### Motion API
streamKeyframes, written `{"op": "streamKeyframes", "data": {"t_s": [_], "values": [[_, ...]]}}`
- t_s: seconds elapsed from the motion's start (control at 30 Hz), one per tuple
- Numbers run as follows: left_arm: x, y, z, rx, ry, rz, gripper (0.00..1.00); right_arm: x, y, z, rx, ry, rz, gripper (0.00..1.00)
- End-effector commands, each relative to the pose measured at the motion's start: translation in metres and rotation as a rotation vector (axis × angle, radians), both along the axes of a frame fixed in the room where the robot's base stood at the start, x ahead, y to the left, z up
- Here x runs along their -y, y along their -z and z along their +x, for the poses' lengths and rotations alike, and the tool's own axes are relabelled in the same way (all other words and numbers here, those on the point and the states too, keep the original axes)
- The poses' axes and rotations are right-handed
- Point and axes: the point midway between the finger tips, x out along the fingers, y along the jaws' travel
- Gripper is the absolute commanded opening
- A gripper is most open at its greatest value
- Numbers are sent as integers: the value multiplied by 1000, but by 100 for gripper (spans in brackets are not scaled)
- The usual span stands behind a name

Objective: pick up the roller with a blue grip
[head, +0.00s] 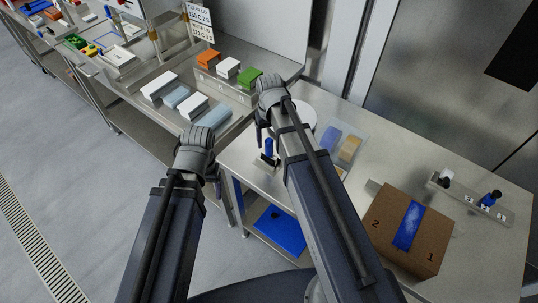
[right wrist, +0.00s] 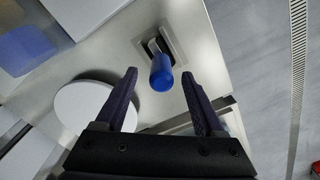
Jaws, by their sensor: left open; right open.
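The roller with a blue grip (head: 268,148) stands on the steel table, its blue grip pointing up from a small base. In the right wrist view the blue grip (right wrist: 161,73) shows in line with the gap between the fingertips, above a grey base. My right gripper (right wrist: 159,78) is open and empty, with one finger on each side of the grip in that view; I cannot tell how far beyond the tips it is. In the head view my right gripper (head: 262,125) is just above the roller. My left gripper (head: 208,172) is open over the table's left edge, its fingertips mostly hidden.
A round white disc (right wrist: 92,106) lies beside the roller. A tray with blue and yellow pieces (head: 345,147) is right of it. A cardboard box (head: 388,233) and a rack with handled tools (head: 470,203) stand further right. Several coloured blocks stand on the back table (head: 222,91).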

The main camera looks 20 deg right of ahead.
Motion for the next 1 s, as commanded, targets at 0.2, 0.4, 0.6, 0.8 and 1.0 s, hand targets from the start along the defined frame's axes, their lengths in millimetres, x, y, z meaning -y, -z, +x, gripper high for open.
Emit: {"op": "streamKeyframes", "data": {"t_s": [0.2,0.4,0.6,0.8,1.0], "values": [[0,13,0,0,0,0,74,-1,13,1,0,0,0,71],[0,39,0,0,-1,0,74,-2,39,2,0,0,0,71],[0,53,0,0,-1,0,74,-2,53,2,0,0,0,71],[0,51,0,0,-1,0,74,-2,51,2,0,0,0,71],[0,51,0,0,-1,0,74,-2,51,2,0,0,0,52]]}}
